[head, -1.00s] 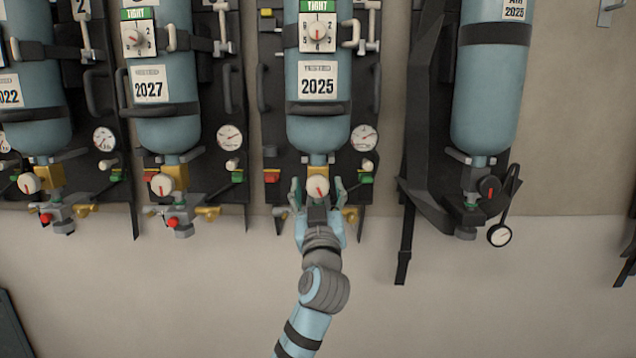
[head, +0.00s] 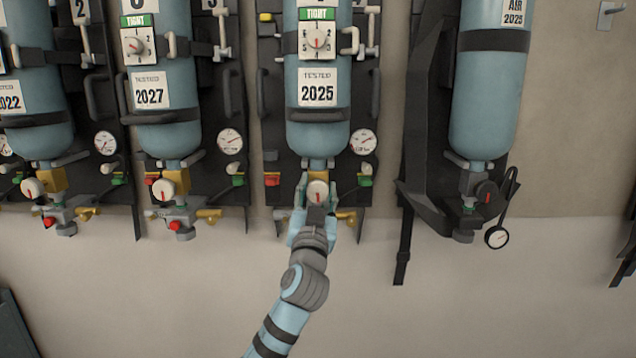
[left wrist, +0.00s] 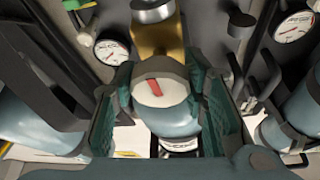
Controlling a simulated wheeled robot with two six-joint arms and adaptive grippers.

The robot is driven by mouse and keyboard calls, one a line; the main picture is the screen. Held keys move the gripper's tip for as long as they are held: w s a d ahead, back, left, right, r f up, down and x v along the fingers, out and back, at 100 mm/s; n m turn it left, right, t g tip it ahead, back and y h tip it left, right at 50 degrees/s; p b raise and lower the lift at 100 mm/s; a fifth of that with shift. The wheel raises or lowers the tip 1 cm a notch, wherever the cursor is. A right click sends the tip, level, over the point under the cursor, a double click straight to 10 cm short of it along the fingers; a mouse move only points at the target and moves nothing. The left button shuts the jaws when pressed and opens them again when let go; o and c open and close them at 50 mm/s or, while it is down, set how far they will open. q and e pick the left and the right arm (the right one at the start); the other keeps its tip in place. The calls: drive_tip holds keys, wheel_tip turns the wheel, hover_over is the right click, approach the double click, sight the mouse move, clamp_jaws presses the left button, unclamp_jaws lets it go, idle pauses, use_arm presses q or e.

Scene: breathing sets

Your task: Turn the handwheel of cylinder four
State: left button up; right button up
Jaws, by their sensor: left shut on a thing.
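The blue cylinder (head: 317,132) with a "TESTED 2025" label hangs on a dark backplate, third from the left in the head view. Its number is cut off at the top. My left gripper (head: 317,197) is shut on this handwheel from below, one finger on each side. In the left wrist view, the white knob face (left wrist: 160,92) with its slanted red mark lies between the two dark green fingers (left wrist: 160,105). My right gripper is not in view.
A dial card (head: 318,38) marked "TIGHT" is on the cylinder front. A gauge (head: 363,141) and a green knob (head: 365,181) are close right of the handwheel. The 2027 cylinder (head: 160,60) hangs left, an "AIR 2025" cylinder (head: 488,100) right. The lower wall is bare.

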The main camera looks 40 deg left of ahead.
use_arm(q)
drive_tip(key=shift+r+m+h, duration=0.25)
drive_tip(key=shift+m+h, duration=0.05)
drive_tip(key=shift+m, duration=0.4)
drive_tip(key=shift+f, duration=0.15)
drive_tip(key=o, duration=1.2)
drive_tip(key=shift+c, duration=0.2)
drive_tip(key=v, duration=1.2)
drive_tip(key=shift+f, duration=0.15)
drive_tip(key=shift+a, duration=0.1)
